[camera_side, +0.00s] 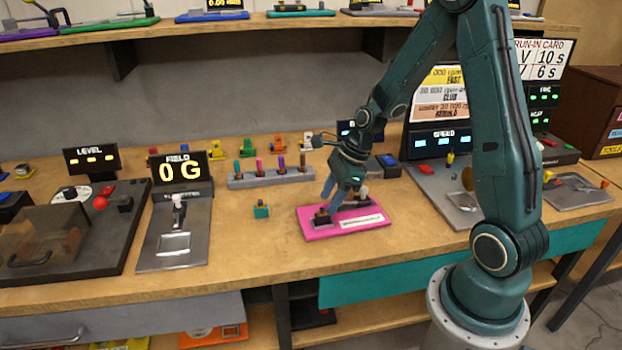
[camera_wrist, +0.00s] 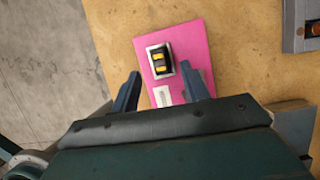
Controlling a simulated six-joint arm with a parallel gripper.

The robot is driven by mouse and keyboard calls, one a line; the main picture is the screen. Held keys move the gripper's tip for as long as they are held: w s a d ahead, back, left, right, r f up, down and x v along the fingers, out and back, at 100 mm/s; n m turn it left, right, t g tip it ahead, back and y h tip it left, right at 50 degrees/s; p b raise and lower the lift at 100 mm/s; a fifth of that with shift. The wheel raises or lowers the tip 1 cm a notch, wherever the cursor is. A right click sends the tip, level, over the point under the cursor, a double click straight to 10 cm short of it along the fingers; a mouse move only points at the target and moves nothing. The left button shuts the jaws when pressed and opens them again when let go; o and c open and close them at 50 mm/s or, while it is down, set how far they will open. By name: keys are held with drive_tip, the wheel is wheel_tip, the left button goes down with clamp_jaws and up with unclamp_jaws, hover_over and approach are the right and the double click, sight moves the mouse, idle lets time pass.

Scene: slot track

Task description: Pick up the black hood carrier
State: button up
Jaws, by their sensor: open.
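A small black block with two yellow patches (camera_wrist: 159,60), which may be the black hood carrier, sits in a pale metal frame on a pink board (camera_wrist: 198,62). In the side view a dark block (camera_side: 322,217) stands at the left part of the pink board (camera_side: 350,230). My gripper (camera_side: 333,203) is over the board, pointing down. In the wrist view its two fingers (camera_wrist: 160,70) are apart, with the black block between and slightly beyond the tips. Nothing is held. The side view does not show clearly whether a finger touches the block.
A grey rack (camera_side: 270,177) with several coloured pegs stands behind the board. A small teal block (camera_side: 261,210) lies to its left, near the FIELD stand (camera_side: 180,167). The SPEED station (camera_side: 440,140) is to the right. The bench front before the board is clear.

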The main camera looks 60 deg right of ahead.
sight(323, 214)
drive_tip(key=shift+x, duration=2.05)
drive_tip(key=shift+c, duration=0.4)
clamp_jaws()
